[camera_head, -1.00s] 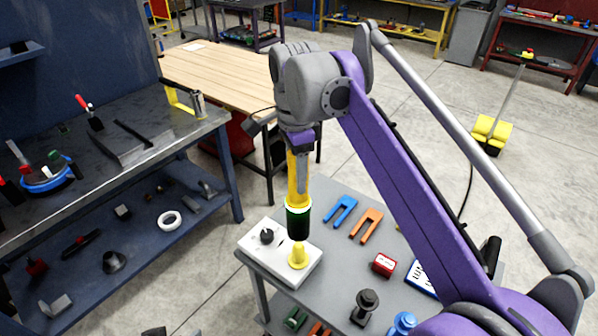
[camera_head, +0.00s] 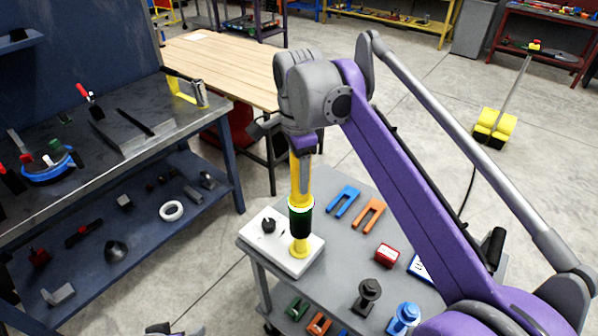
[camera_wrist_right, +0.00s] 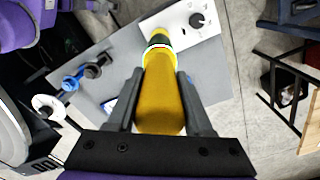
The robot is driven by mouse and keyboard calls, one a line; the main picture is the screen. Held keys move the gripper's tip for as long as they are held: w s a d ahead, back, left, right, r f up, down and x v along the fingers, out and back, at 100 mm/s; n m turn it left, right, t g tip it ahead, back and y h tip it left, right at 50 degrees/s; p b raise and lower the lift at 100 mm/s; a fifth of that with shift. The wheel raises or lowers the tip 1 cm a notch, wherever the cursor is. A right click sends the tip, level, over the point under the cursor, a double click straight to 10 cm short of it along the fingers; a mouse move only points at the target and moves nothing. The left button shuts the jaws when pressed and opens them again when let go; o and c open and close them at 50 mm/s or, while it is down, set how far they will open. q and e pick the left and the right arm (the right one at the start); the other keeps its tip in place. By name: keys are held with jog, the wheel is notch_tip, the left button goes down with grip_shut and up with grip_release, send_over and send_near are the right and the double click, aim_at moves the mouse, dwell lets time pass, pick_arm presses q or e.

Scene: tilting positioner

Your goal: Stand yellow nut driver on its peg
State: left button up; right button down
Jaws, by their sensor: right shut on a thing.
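The yellow nut driver (camera_head: 301,180) hangs upright, with a yellow handle, a pale ring and a dark green-black lower end. My right gripper (camera_head: 302,165) is shut on its handle. In the right wrist view the handle (camera_wrist_right: 160,98) lies between the two fingers of the gripper (camera_wrist_right: 160,88). The yellow peg (camera_head: 299,249) stands on a white board. The driver's lower end covers the peg's top in the head view; I cannot tell whether it is around the peg or just above it. A grey piece at the bottom edge may be my left gripper (camera_head: 174,329), mostly cut off.
The white board (camera_head: 262,246), with a black knob (camera_head: 268,226), lies on a grey table (camera_head: 335,262). Blue (camera_head: 343,200) and orange (camera_head: 368,214) forked pieces, a red block (camera_head: 387,255) and black and blue knobbed parts lie to the right. A dark workbench is at left.

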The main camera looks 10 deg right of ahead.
aim_at(299, 200)
dwell(0.4)
jog(key=shift+f+b, duration=1)
jog(key=shift+f, duration=1.35)
pick_arm(q)
jog(key=f, duration=0.1)
jog(key=s+f, duration=0.1)
jog(key=f, duration=0.1)
jog(key=shift+s, duration=0.15)
pick_arm(e)
jog(key=shift+f, duration=0.25)
pick_arm(q)
jog(key=shift+s+f+b, duration=0.25)
jog(key=shift+f+b, duration=0.4)
jog(key=shift+f, duration=0.2)
pick_arm(e)
jog(key=shift+f, duration=1.45)
grip_release()
pick_arm(q)
jog(key=shift+r, duration=0.1)
pick_arm(e)
jog(key=shift+r, duration=0.1)
